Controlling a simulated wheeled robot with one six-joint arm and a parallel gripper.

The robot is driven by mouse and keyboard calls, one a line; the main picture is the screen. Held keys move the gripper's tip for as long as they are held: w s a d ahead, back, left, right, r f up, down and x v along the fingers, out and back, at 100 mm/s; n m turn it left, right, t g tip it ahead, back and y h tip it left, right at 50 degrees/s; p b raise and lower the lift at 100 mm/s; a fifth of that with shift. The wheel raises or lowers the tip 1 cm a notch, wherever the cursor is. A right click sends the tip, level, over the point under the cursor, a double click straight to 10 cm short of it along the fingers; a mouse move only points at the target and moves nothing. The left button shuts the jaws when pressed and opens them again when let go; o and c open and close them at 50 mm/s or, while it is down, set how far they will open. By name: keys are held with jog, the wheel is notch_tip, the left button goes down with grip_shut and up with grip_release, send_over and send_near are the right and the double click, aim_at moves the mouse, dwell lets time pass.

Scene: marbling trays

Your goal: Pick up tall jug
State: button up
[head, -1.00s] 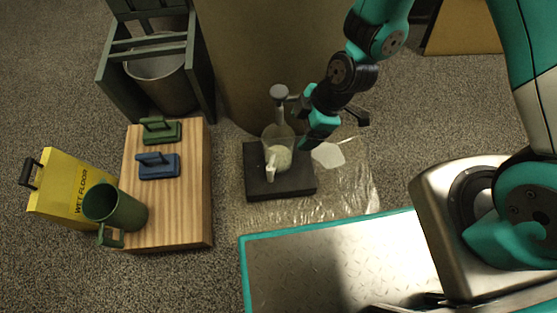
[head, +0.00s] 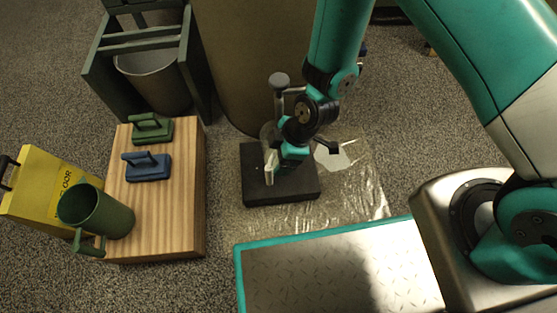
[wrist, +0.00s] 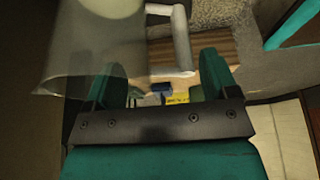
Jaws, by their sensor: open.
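A clear, see-through jug (head: 267,132) with a pale handle (head: 270,170) stands on a black block (head: 255,190). My arm hides much of it in the head view. In the wrist view the clear jug (wrist: 85,60) fills the upper left, and its handle (wrist: 182,45) shows between my finger lines. My gripper (wrist: 160,80) is open, with one teal finger on each side of the handle; I cannot tell if either touches it. In the head view my gripper (head: 283,160) is over the block. A dark green jug (head: 97,210) with a handle is at far left.
A wooden box (head: 185,215) at the left bears a green and a blue handled block (head: 147,167). A yellow wet-floor sign (head: 42,190) leans beside it. A grey bin (head: 155,80) and a large brown column (head: 240,60) stand behind. Clear plastic sheeting (head: 350,190) lies around the black block.

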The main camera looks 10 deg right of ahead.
grip_shut()
dwell(0.3)
